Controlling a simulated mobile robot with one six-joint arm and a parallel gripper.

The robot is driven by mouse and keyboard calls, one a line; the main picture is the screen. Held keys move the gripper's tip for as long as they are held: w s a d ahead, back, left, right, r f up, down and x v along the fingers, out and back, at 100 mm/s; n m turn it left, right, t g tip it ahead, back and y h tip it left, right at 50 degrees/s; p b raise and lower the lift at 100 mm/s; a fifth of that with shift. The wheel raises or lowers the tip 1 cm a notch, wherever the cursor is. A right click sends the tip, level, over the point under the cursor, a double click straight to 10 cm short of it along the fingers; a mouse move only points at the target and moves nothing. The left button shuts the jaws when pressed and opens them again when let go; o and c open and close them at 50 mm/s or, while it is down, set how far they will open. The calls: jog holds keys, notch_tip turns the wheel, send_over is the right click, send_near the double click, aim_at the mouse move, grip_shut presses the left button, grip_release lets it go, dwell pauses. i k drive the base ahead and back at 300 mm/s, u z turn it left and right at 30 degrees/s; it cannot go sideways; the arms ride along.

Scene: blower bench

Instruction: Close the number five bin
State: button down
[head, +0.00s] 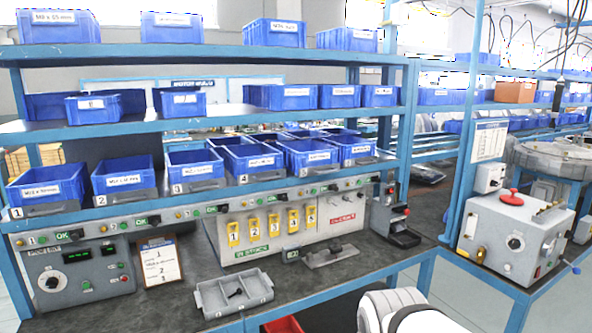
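A row of open blue bins stands on the lower shelf, each with a grey plate low at its front. Tags 1 to 4 are readable under the first bins from the left. The bin just right of the number 4 bin (252,164) is the fifth in the row (309,157); its own number is too small to read. It stands with its open top showing, and I cannot make out a lid. White rounded parts of my arm show at the bottom edge. My gripper is not in view.
Blue bins fill the upper shelves (225,127). Below the row, a grey panel (285,228) carries yellow plates numbered 1 to 5. A grey compartment tray (233,296) and a small grey fixture (332,256) sit on the dark bench. A grey box with a red knob (505,240) stands right.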

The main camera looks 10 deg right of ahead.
aim_at(302, 158)
jog(key=z, duration=0.25)
jog(key=i, duration=1.85)
jog(key=u, duration=0.45)
jog(key=k, duration=0.85)
jog(key=u, duration=0.2)
jog(key=i, duration=0.85)
jog(key=z, duration=0.1)
